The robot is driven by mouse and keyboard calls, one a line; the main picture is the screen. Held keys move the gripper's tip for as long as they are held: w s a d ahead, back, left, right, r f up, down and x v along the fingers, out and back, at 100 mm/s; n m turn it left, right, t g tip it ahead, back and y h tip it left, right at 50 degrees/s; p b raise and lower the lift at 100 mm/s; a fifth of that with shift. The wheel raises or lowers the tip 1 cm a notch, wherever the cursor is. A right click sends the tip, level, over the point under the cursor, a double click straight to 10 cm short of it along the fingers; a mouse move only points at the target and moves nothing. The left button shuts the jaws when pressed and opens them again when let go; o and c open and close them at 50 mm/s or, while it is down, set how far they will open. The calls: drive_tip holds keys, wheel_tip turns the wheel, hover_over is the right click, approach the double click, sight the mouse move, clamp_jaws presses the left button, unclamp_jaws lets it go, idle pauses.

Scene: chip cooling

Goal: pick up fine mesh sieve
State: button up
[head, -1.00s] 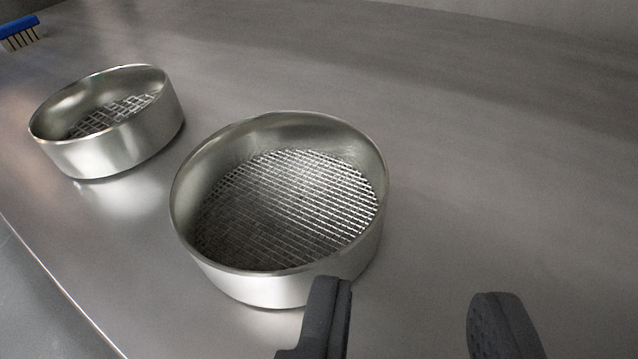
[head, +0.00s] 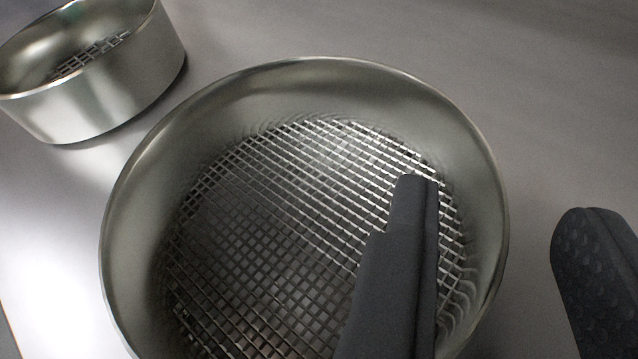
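A round steel sieve with the finer mesh (head: 270,230) fills the middle of the head view. Its front rim is cut off by the lower picture edge. A second steel sieve with a coarser-looking mesh (head: 90,85) stands at the upper left, partly out of view. My gripper (head: 495,200) is open. Its left finger shows over the inside of the finer sieve, and its right finger is outside, to the right of it. The right wall of the sieve lies between the two fingers. I cannot tell whether either finger touches it.
Both sieves stand on a smooth grey metal surface (head: 560,110). The surface is clear behind and to the right of the finer sieve. A narrow gap separates the two sieves.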

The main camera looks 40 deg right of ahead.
clamp_jaws()
